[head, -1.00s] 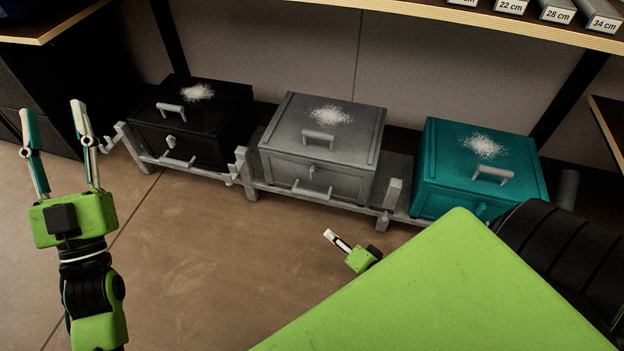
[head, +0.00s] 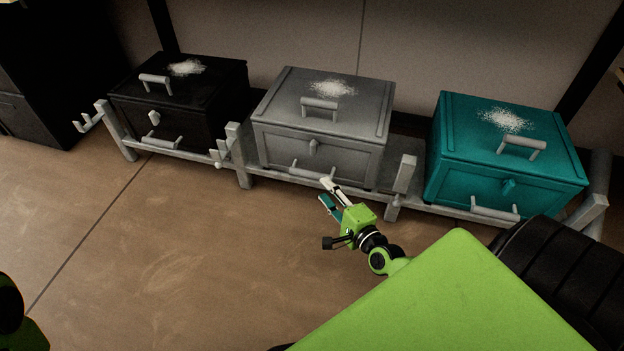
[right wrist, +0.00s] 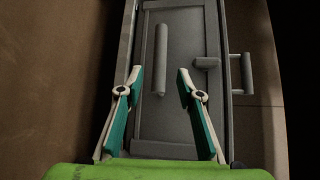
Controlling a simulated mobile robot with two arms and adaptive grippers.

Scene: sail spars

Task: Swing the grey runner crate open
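The grey runner crate (head: 279,141) stands in the middle of the rack in the head view, with its lid and front panel shut. Its front has a turn latch (head: 313,148) and a bar handle (head: 312,171) lower down. A second handle (head: 319,105) is on the lid. My right gripper (head: 327,191) is open just in front of the crate's lower front. In the right wrist view its fingertips (right wrist: 160,70) point at the front bar handle (right wrist: 161,50), which lies between them. I cannot tell whether they touch it. My left gripper is out of view.
A black crate (head: 133,118) stands to the left and a teal crate (head: 449,182) to the right, both shut. Grey rack posts (head: 405,174) flank the grey crate. White powder (head: 333,88) lies on its lid. The floor (head: 180,250) in front is clear.

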